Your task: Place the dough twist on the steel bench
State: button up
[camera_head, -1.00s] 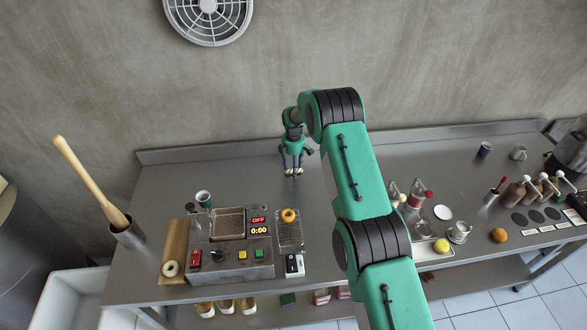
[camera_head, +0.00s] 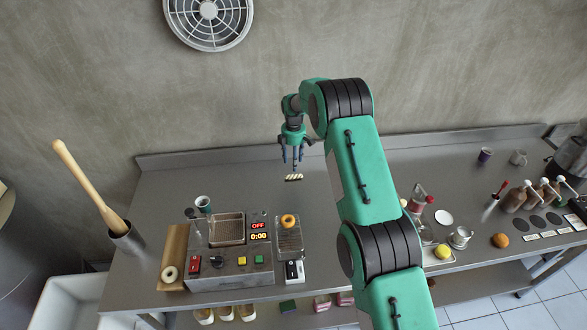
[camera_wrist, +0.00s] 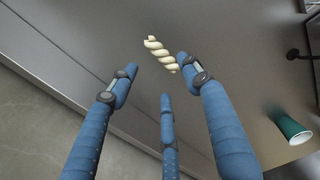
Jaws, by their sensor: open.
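The dough twist (camera_wrist: 160,54) is a pale spiral piece lying on the bare grey steel bench (camera_head: 346,228). In the head view the twist (camera_head: 293,178) shows just below my fingertips, towards the back of the bench. My gripper (camera_head: 291,160) is above it with its blue fingers spread and pointing down. In the wrist view my gripper (camera_wrist: 155,82) is open and the twist lies beyond the fingertips, closest to the right finger. I see no finger closed on it, and contact with that finger cannot be told.
A fryer unit (camera_head: 228,262) with a ring doughnut (camera_head: 288,221) on its rack stands in front on the left. A green cup (camera_wrist: 293,130) stands to the right in the wrist view. Bottles and a bun (camera_head: 500,240) crowd the right side. Bench around the twist is clear.

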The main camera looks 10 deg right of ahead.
jog(key=shift+r, duration=2.1)
jog(key=s+d+r+m+t, duration=0.1)
jog(key=s+r+m, duration=0.2)
jog(key=s+r, duration=0.6)
jog(key=s+d+r+m+t, duration=0.15)
jog(key=s+r, duration=0.35)
jog(key=r, duration=0.8)
jog(key=s+d+r+m, duration=0.25)
jog(key=s+r, duration=0.45)
jog(key=r, duration=0.4)
jog(key=s+d+r+m+t, duration=0.1)
jog(key=s+r+m, duration=0.25)
jog(key=s, duration=0.65)
jog(key=s+d+r+m, duration=0.15)
jog(key=s+r, duration=0.35)
jog(key=s, duration=0.5)
jog(key=s+f+m+t, duration=0.2)
jog(key=s+m, duration=0.4)
jog(key=s, duration=1.6)
jog(key=shift+d+f, duration=0.25)
jog(key=shift+f, duration=0.45)
